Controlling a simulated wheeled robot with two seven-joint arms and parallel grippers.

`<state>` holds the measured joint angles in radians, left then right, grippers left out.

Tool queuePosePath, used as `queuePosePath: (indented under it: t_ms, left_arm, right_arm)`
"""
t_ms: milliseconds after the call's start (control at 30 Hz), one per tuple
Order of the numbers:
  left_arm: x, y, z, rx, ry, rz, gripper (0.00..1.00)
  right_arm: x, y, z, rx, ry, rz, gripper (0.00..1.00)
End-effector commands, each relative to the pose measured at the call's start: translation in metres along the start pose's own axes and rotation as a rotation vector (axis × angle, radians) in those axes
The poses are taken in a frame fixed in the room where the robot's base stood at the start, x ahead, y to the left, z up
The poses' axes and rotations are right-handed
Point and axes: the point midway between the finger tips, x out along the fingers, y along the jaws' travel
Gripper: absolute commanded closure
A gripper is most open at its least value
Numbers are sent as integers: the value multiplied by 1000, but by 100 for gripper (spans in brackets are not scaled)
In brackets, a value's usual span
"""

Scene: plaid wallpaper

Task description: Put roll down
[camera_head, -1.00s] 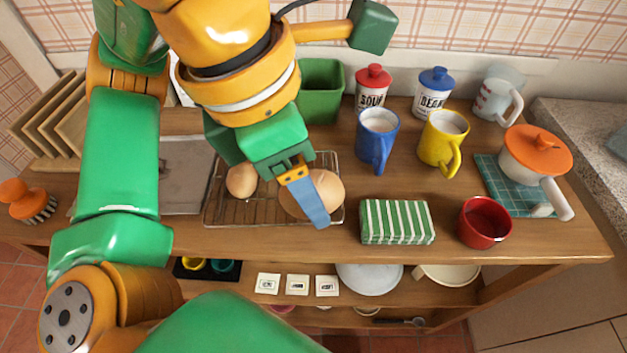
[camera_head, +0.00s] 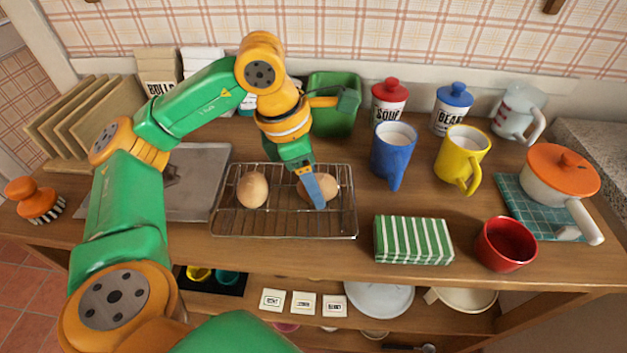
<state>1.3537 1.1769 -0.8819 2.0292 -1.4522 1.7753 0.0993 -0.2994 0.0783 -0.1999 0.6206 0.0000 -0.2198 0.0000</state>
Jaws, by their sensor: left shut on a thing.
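Two brown rolls are at the wire cooling rack (camera_head: 285,222) on the wooden counter. One roll (camera_head: 252,190) lies on the left half of the rack, clear of my gripper. The other roll (camera_head: 331,187) is at the right half, shut in my left gripper (camera_head: 318,190), whose blue finger covers part of it. This roll is at or just above the rack wires; I cannot tell whether it touches them. My right gripper is not in view.
A metal tray (camera_head: 205,165) lies left of the rack. A green bin (camera_head: 333,105) stands behind it. A blue mug (camera_head: 393,152), a yellow mug (camera_head: 462,155), a striped green cloth (camera_head: 413,240) and a red bowl (camera_head: 505,244) are to the right. Bare counter lies before the rack.

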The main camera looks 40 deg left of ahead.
Motion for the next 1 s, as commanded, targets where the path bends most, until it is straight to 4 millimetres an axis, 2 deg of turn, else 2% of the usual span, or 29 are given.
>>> queuePosePath:
  t_ms: [300,333,400,433,733,867,1000]
  left_arm:
    - [4,0,-1,0,-1,-1,93]
    - [3,0,-1,0,-1,-1,33]
    - [2,0,0,0,-1,-1,14]
    - [2,0,0,0,-1,-1,8]
    - [-1,0,1,0,-1,0,8]
    - [-24,0,2,-1,-6,2,8]
    - [-67,0,3,1,-7,2,8]
  right_arm:
    - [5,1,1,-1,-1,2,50]
    - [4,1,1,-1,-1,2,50]
    - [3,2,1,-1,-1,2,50]
    - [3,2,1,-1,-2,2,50]
    - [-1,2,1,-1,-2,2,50]
    - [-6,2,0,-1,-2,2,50]
    - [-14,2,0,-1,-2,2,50]
